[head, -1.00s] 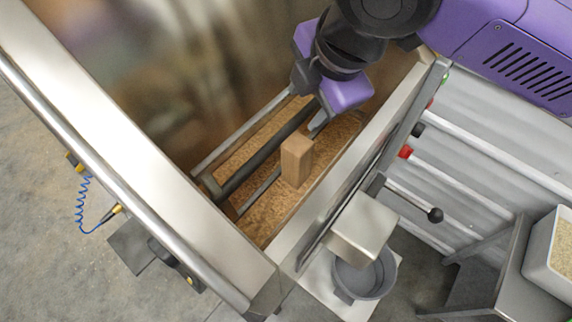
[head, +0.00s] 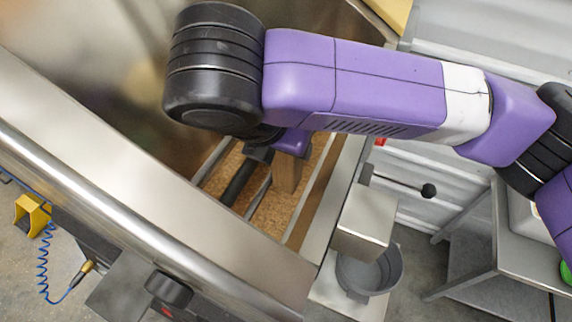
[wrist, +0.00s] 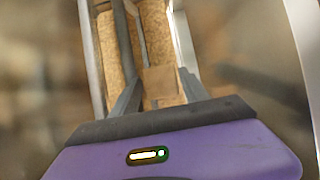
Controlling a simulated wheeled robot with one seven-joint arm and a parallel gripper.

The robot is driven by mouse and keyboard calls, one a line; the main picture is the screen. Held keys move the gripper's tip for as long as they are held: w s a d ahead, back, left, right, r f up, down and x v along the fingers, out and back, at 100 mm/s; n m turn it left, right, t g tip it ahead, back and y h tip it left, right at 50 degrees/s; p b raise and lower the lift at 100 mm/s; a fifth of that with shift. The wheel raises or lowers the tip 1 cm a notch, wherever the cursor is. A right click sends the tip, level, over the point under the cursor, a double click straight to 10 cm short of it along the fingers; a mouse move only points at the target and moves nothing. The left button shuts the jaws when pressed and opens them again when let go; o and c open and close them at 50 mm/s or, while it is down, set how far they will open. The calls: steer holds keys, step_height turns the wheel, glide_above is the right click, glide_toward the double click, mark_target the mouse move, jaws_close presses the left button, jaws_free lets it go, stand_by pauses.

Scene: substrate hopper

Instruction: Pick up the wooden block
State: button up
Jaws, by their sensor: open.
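The wooden block (head: 286,174) stands in the steel hopper, among the bars above the brown substrate. Its top end is partly covered by my arm in the head view. In the wrist view the block (wrist: 160,82) shows between the two dark fingers of my gripper (wrist: 160,88). The fingers are apart, with one on either side of the block in the picture. I cannot tell how deep they reach around it. In the head view my gripper (head: 277,150) is mostly hidden under my purple arm, right by the block's top.
The hopper's broad steel rim (head: 150,190) runs along the near left side. A dark shaft (head: 238,183) and pale rails lie beside the block over the substrate (head: 222,172). Outside right are a lever with a black knob (head: 428,190), a steel box (head: 364,222) and a grey bucket (head: 368,270).

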steer(key=shift+b+x, duration=0.3)
steer(key=shift+x, duration=1.65)
steer(key=shift+d+r, duration=0.1)
jaws_close()
steer(key=shift+w+r, duration=0.1)
steer(key=shift+r, duration=0.05)
